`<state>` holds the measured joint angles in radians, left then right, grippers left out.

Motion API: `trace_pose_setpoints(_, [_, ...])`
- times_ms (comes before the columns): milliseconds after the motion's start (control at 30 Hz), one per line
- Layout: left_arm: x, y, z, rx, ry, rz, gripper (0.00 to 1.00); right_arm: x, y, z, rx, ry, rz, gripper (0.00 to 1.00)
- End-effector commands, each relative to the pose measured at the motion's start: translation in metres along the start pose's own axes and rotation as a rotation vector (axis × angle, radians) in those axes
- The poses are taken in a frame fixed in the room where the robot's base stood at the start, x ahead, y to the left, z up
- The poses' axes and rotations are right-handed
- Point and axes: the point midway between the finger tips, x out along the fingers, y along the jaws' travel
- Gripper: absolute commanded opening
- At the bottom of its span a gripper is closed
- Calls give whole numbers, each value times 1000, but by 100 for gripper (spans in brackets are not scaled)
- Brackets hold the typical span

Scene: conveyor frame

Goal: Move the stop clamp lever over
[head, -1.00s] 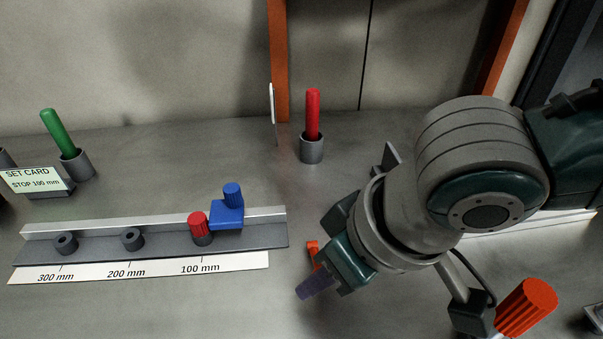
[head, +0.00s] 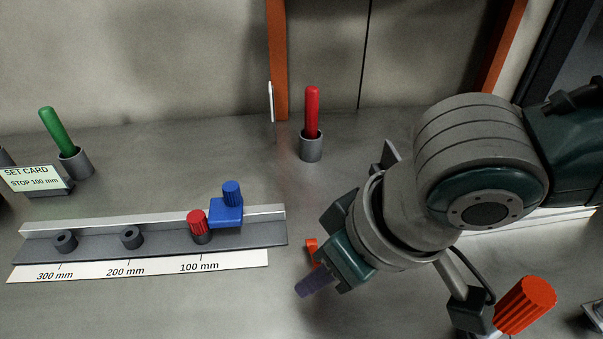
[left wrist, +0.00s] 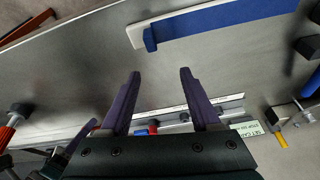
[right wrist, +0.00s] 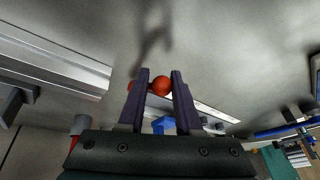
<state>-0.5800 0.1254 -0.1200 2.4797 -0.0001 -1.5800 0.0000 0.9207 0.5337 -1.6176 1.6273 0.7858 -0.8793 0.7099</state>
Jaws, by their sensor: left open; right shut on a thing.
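My right gripper (head: 316,270) is low over the bench, right of the stop rail. In the right wrist view its fingers (right wrist: 160,84) are closed around a round orange knob (right wrist: 161,86), which I take to be the end of the stop clamp lever. A bit of orange (head: 311,246) shows beside the fingers in the head view; the rest of the lever is hidden by my arm. My left gripper (left wrist: 158,85) is open and empty in its wrist view, above the bench. It is outside the head view.
The stop rail (head: 110,259) has a red knob (head: 197,220) and a blue stop block (head: 228,214) near 100 mm. A set card (head: 30,180) reads STOP 100 mm. Green (head: 56,132) and red (head: 312,112) pins stand in holders. A ribbed orange knob (head: 525,305) is at lower right.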

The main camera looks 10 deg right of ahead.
Motion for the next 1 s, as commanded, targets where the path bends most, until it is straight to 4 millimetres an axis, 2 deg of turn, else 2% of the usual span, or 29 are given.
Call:
trace_pose_setpoints(133, [-2,1,-1,-3,0,2,63,-1,-6,-3,-8,15,-10,0])
trace_pose_setpoints(400, [-19,2,-6,-10,2,8,63,5,-8,5,-41,115,50,0])
trace_pose_setpoints(633, [-18,2,-6,-10,2,8,63,13,-8,9,-72,198,102,0])
trace_pose_setpoints(1000, [-17,0,-6,-3,1,2,63,13,-7,8,-80,214,111,0])
